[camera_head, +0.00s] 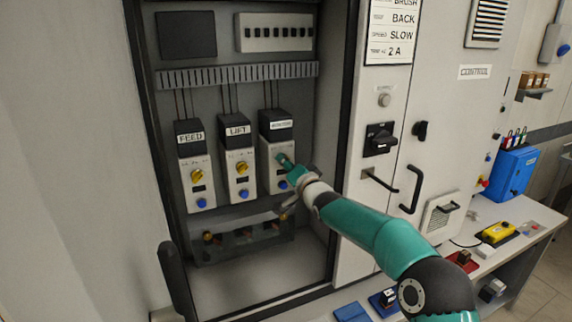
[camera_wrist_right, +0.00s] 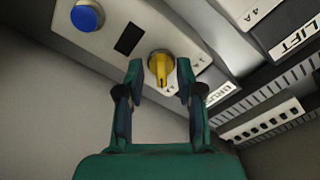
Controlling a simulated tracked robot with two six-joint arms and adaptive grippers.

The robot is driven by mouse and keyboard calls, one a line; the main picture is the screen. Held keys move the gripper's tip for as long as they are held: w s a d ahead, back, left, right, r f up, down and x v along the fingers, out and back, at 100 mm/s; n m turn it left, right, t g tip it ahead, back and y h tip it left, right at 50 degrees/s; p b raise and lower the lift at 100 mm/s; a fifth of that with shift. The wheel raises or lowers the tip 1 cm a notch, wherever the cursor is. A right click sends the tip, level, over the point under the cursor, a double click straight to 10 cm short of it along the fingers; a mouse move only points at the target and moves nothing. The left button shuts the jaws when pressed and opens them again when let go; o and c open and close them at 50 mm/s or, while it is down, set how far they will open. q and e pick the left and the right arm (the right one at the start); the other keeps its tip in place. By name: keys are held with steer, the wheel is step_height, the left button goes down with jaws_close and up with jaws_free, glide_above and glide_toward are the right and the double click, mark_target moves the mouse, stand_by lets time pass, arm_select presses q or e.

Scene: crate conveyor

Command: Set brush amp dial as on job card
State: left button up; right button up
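The brush module (camera_head: 279,179) is the rightmost of three amp units in the open cabinet; its label is too small to read surely. Its yellow dial (camera_wrist_right: 160,69) shows in the wrist view, with a dark display and a blue button (camera_wrist_right: 87,16) on the same face. My right gripper (camera_head: 284,161) is at this module and hides the dial in the head view. In the wrist view my right gripper (camera_wrist_right: 160,78) is open, its fingers either side of the dial with small gaps. The job card (camera_head: 391,32) reads BRUSH, BACK, SLOW, 2 A. My left gripper is not in view.
The LIFT unit (camera_head: 239,165) and FEED unit (camera_head: 194,172) stand to the left, each with a yellow dial and blue button. A clear cover (camera_head: 243,241) with terminals lies below. Door handles (camera_head: 412,189) and a bench (camera_head: 519,228) are to the right.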

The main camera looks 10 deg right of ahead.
jaws_close()
steer(key=shift+f+n+b, duration=0.15)
steer(key=shift+n+b, duration=1)
steer(key=shift+n, duration=1.3)
steer(key=shift+f+n+b, duration=0.1)
steer(key=shift+n+b, duration=1)
steer(key=shift+n, duration=1.35)
jaws_free()
steer(key=shift+r, duration=0.1)
